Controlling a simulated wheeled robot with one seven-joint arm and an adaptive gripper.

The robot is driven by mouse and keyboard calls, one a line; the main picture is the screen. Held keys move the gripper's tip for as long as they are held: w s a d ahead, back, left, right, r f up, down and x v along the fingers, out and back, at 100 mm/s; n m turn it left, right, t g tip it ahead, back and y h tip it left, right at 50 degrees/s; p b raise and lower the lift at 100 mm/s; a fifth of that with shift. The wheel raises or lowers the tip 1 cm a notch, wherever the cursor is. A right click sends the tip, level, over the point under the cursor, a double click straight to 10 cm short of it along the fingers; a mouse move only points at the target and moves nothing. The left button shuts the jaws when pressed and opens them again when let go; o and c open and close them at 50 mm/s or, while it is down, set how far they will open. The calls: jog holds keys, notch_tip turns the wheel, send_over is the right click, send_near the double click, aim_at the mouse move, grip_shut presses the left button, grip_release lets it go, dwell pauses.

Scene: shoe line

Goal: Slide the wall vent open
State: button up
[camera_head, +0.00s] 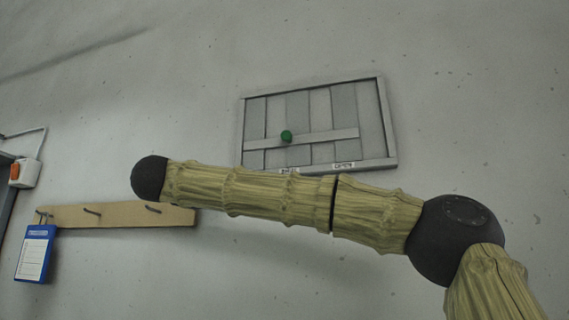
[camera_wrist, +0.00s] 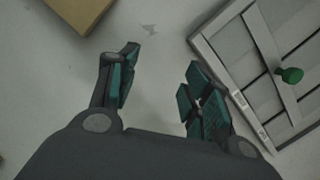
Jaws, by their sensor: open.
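The wall vent (camera_head: 372,112) is a grey framed panel of upright slats on the wall, in the upper middle of the head view. A flat bar (camera_head: 335,136) crosses its lower half and carries a round green knob (camera_head: 286,136). Two small labels sit on the lower frame; I cannot read them surely. In the wrist view the vent (camera_wrist: 225,70) is at the right, tilted, with the green knob (camera_wrist: 291,75) near the right edge. My gripper (camera_wrist: 160,68) is open and empty, apart from the knob and left of the vent. The head view does not show it.
A wooden peg rail (camera_head: 120,215) with several hooks is on the wall at the lower left. A blue clipboard (camera_head: 36,253) hangs below its left end. A white box with an orange switch (camera_head: 22,173) is at the left edge. The wall around the vent is bare.

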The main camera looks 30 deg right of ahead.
aim_at(286, 135)
jog(key=s+d+r+m+g+p, duration=0.1)
jog(key=s+d+r+m, duration=0.3)
jog(key=s+r, duration=0.45)
jog(key=s+d+r+m+g, duration=0.1)
jog(key=s+d+r+m, duration=0.3)
jog(key=s+r, duration=0.45)
jog(key=shift+n, duration=0.4)
jog(key=p+x, duration=0.4)
jog(key=x, duration=0.5)
jog(key=shift+w+d, duration=0.1)
jog(key=shift+d, duration=0.3)
jog(key=shift+p+x, duration=0.45)
jog(key=shift+x, duration=0.35)
jog(key=shift+f, duration=0.15)
